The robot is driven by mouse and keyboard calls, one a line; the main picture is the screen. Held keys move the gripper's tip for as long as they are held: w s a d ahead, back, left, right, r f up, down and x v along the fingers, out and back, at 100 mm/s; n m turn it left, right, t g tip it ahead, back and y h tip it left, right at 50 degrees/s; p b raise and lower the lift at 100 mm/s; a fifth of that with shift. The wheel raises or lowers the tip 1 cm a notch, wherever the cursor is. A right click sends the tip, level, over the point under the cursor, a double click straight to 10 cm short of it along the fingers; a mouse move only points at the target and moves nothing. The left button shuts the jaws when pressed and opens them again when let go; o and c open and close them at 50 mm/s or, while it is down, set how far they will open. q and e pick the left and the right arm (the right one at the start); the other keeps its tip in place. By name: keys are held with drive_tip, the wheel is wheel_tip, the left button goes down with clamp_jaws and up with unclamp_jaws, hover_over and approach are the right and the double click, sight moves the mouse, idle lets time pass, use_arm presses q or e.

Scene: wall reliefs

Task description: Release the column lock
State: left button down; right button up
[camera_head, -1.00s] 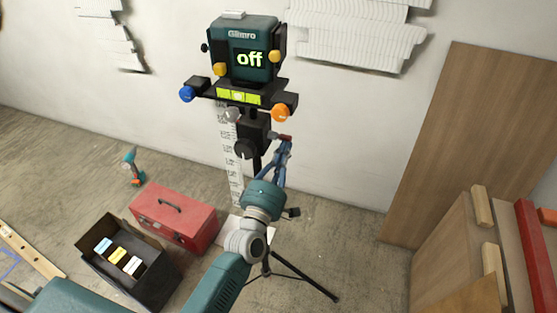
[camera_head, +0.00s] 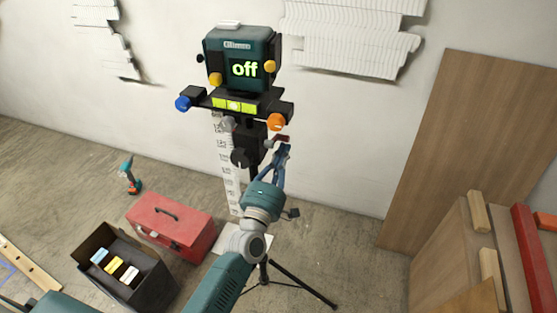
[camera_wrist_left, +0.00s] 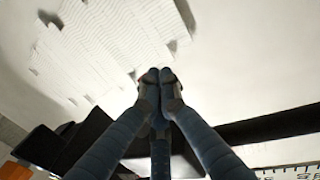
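A small dark red lever (camera_head: 282,139) sticks out at the right side of the stand's black column (camera_head: 250,138), below the orange knob. My left gripper (camera_head: 280,150) is at this lever, its fingers pointing up. In the left wrist view my left gripper (camera_wrist_left: 157,78) has its blue fingers drawn together at the tips; most of what lies between them is hidden. A black knob (camera_head: 241,158) sits on the column to the left of the fingers. My right gripper is not in view.
The tripod leg (camera_head: 305,284) spreads over the floor below my arm. A red toolbox (camera_head: 168,224) and an open black box (camera_head: 125,272) stand to the left. Wood boards (camera_head: 460,150) lean at the right. The wall (camera_head: 345,120) is close behind the stand.

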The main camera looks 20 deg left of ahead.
use_arm(q)
drive_tip(key=v, duration=1.1)
drive_tip(key=shift+s, duration=0.15)
